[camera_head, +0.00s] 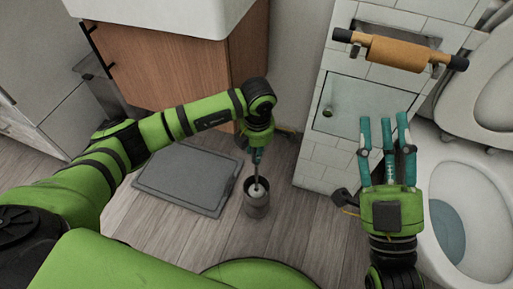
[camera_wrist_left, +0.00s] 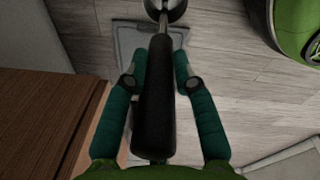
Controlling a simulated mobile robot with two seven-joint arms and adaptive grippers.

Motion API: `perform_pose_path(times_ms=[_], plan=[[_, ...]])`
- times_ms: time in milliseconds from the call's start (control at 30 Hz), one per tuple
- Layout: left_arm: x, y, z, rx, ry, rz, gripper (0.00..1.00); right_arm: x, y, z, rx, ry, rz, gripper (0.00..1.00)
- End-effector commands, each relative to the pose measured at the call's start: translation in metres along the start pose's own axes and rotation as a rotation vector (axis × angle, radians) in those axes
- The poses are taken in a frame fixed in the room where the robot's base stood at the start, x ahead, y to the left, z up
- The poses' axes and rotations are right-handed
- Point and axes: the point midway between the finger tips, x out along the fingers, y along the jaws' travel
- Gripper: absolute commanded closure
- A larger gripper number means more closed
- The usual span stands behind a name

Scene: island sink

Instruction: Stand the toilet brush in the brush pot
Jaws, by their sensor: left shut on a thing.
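My left gripper (camera_head: 257,154) is shut on the toilet brush, with its head down over the brush pot. In the left wrist view the brush's black handle (camera_wrist_left: 155,100) lies between the gripper's teal fingers (camera_wrist_left: 160,75). The brush's pale head (camera_head: 257,190) shows at the mouth of the grey, round brush pot (camera_head: 257,210), which stands on the floor. I cannot tell how deep the head sits in the pot. My right gripper (camera_head: 387,135) is open and empty, held high at the right, apart from the brush and pot.
A dark grey mat (camera_head: 185,185) lies left of the pot. A wooden cabinet (camera_head: 165,65) under a white sink (camera_head: 150,12) stands behind. A toilet (camera_head: 475,170) is at the right, and a tiled wall with a roll holder (camera_head: 398,52) stands between. Floor in front of the pot is clear.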

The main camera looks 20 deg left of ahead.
Motion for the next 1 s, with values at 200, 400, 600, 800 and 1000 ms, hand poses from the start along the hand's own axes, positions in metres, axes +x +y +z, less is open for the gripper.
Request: perform_pose_path(times_ms=[200, 400, 600, 800, 1000], plan=[[0.007, -0.001, -0.001, -0.001, 0.001, 0.001, 1.00, -0.002, -0.004, -0.016, 0.003, 0.090, -0.010, 0.60], [0.012, -0.002, -0.002, 0.000, 0.005, -0.002, 1.00, -0.004, -0.008, -0.030, 0.005, 0.160, -0.018, 0.60], [0.015, -0.003, -0.002, 0.000, 0.007, -0.004, 1.00, -0.006, -0.009, -0.037, 0.006, 0.200, -0.022, 0.60], [0.016, -0.003, -0.002, -0.001, 0.008, -0.005, 1.00, -0.006, -0.010, -0.039, 0.006, 0.209, -0.023, 0.60], [0.016, -0.003, -0.002, -0.001, 0.008, -0.005, 0.57, -0.006, -0.010, -0.039, 0.006, 0.208, -0.022, 0.60]])
